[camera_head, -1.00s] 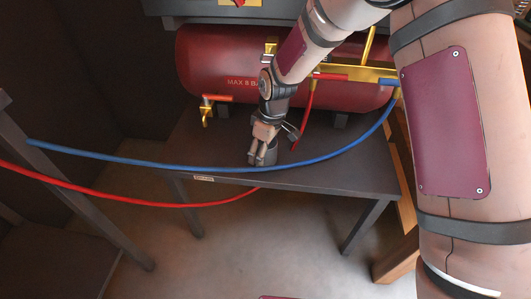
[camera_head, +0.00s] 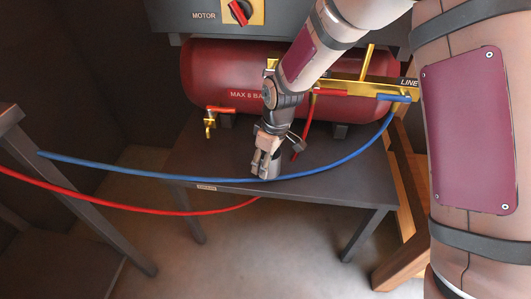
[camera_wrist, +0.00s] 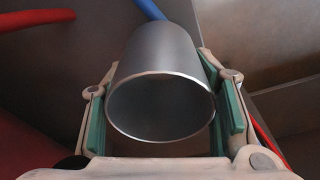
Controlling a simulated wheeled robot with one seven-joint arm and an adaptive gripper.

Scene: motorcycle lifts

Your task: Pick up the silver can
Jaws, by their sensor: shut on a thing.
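The silver can (camera_wrist: 160,55) fills the middle of the wrist view, its open round rim towards the camera. In the head view the can (camera_head: 274,168) is small and grey, over the front part of the dark table, partly hidden by my fingers. My gripper (camera_head: 264,165) is shut on it; in the wrist view the green-padded fingers of my gripper (camera_wrist: 165,118) stand on both sides of the can. The can's far end is hidden in the wrist view, and I cannot tell whether it touches the tabletop.
The dark table (camera_head: 335,180) has bare room right of the can. A blue hose (camera_head: 130,173) crosses close to the can. A red hose (camera_head: 130,208) hangs in front of the table. A red tank (camera_head: 220,70) with a brass valve (camera_head: 210,125) stands behind.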

